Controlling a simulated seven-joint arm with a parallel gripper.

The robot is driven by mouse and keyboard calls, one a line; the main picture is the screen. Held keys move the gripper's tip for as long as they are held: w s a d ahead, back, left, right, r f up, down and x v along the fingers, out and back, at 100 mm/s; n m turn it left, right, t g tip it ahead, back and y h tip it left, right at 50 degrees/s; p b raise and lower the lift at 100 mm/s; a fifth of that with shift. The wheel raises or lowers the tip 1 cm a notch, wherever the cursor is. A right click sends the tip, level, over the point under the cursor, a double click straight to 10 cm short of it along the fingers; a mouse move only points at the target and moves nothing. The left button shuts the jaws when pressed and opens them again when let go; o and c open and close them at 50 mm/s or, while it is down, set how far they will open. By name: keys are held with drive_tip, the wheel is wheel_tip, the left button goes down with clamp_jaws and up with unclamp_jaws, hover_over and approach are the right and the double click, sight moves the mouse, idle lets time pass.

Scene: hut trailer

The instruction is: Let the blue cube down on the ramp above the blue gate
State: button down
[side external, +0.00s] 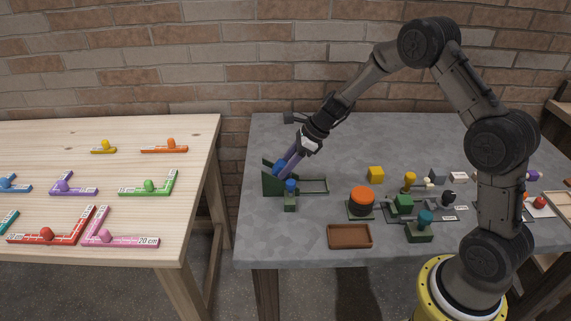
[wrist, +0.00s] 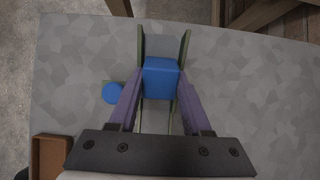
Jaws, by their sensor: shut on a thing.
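My gripper (side external: 279,170) is shut on the blue cube (wrist: 160,78), which sits between its purple fingers. The cube also shows at the fingertips in the side view (side external: 278,167). The green ramp (side external: 268,184) stands at the table's left side, and its two side walls show in the wrist view (wrist: 186,45). The cube is at the ramp's upper part, between or just above the walls; I cannot tell whether it touches the slope. A blue round knob (side external: 291,185) on a green base stands beside the ramp, also in the wrist view (wrist: 112,93). The blue gate itself is not clearly visible.
A low green-edged tray (side external: 328,186) extends right from the ramp. A brown tray (side external: 350,236), a large orange button (side external: 362,195), a yellow cube (side external: 376,174) and several small fixtures stand further right. The table's left edge is close to the ramp.

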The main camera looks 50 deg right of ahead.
drive_tip(key=shift+s+f, duration=0.1)
drive_tip(key=shift+f, duration=0.4)
drive_tip(key=shift+c, duration=1.3)
unclamp_jaws()
drive_tip(key=v, duration=1.4)
drive_tip(key=shift+r, duration=0.35)
